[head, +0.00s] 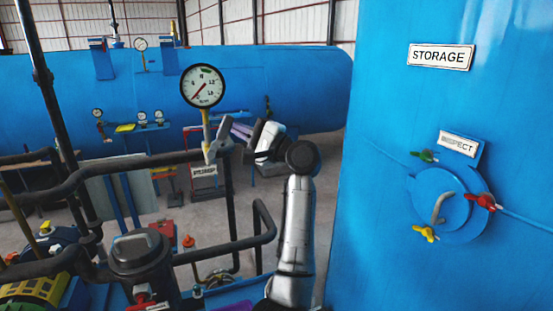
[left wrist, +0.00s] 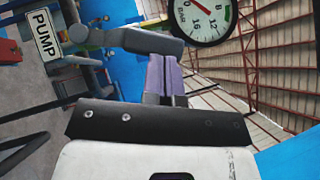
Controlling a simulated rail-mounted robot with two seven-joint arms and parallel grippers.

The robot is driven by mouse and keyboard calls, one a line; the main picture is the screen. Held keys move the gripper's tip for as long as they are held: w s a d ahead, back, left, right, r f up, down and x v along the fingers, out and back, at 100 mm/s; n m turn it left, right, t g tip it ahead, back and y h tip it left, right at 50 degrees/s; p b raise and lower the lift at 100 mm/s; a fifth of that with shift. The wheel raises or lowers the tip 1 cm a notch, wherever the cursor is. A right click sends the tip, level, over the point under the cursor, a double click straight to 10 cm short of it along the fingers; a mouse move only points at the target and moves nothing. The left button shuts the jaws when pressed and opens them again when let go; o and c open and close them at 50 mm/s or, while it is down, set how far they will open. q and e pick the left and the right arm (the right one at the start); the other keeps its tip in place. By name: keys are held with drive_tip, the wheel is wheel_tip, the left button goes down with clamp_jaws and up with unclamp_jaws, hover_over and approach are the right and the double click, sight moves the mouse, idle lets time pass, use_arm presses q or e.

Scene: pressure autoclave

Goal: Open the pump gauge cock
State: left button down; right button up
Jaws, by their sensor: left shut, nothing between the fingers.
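The pump gauge (head: 203,86) is a round white dial on a brass-yellow stem (head: 206,122), left of centre in the head view. It also shows at the top of the left wrist view (left wrist: 203,14). Below it the grey cock handle (head: 218,138) stands tilted, its upper end leaning right; the left wrist view shows it as a grey bar (left wrist: 146,41) in front of the fingertips. My left gripper (head: 236,130) has purple fingers, shut together and empty, just right of the handle. In the left wrist view the fingertips (left wrist: 164,60) reach close to the bar; I cannot tell whether they touch.
A white PUMP label (left wrist: 43,34) shows in the left wrist view. Dark pipes (head: 130,166) run below and left of the gauge. A large blue storage tank (head: 440,120) fills the right side, with an inspection hatch (head: 441,200). A blue horizontal vessel (head: 290,85) lies behind.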

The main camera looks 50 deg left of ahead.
sight(225, 122)
use_arm(q)
drive_tip(key=shift+s+a+r+n+h+b, duration=0.3)
drive_tip(key=shift+s+r+n+h+b, duration=0.25)
drive_tip(key=shift+s+n+h, duration=0.25)
drive_tip(key=shift+s+a+r+n+h+b, duration=0.3)
drive_tip(key=shift+s+r+n+h+b, duration=0.15)
drive_tip(key=shift+s+n+h+b, duration=0.35)
drive_tip(key=shift+s+a+r+n+t, duration=0.1)
drive_tip(key=shift+r+n+t, duration=0.05)
drive_tip(key=shift+n+t, duration=0.2)
use_arm(e)
drive_tip(key=shift+s+d+f, duration=0.1)
drive_tip(key=shift+d+f, duration=0.05)
drive_tip(key=shift+f, duration=0.75)
drive_tip(key=shift+s+d+f, duration=0.1)
drive_tip(key=shift+f, duration=0.8)
drive_tip(key=shift+w, duration=0.1)
drive_tip(key=shift+a+r, duration=0.1)
